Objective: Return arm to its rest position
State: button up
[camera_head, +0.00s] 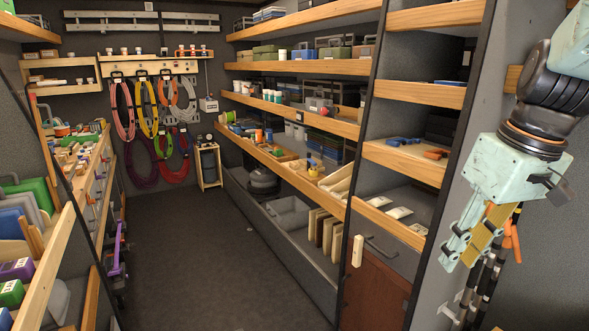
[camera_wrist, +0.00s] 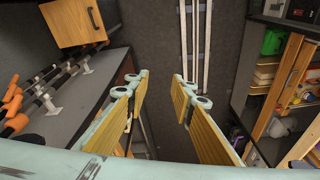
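My gripper (camera_head: 460,254) hangs at the right of the head view, beside the end panel of the right shelving, with its fingers pointing down. In the wrist view, my gripper (camera_wrist: 163,92) shows two fingers with yellow pads, spread apart with nothing between them. The gripper is open and empty. My arm comes in from the upper right of the head view. Coiled cords hang from the hook board (camera_head: 150,68) on the back wall: a pink cord (camera_head: 121,110), a yellow cord (camera_head: 146,108), and orange, grey, purple, green and red ones.
Long black rods with orange ends (camera_head: 508,240) stand close behind my gripper; the rods (camera_wrist: 55,78) also show in the wrist view. Right shelves (camera_head: 300,68) hold boxes and tools. A cluttered workbench (camera_head: 85,150) lines the left. The grey aisle floor (camera_head: 195,250) is clear.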

jog(key=s+a+m, duration=0.1)
jog(key=s+a, duration=0.2)
jog(key=s, duration=0.4)
jog(key=s+a+r+m+t, duration=0.1)
jog(key=s+a, duration=0.3)
jog(key=s, duration=0.3)
jog(key=s+a+r+h, duration=0.1)
jog(key=s+a, duration=0.2)
jog(key=s, duration=0.4)
jog(key=shift+s+a+r+m+t, duration=0.2)
jog(key=shift+s+m+t, duration=0.1)
jog(key=shift+m, duration=0.1)
jog(key=shift+w, duration=0.1)
dwell(0.5)
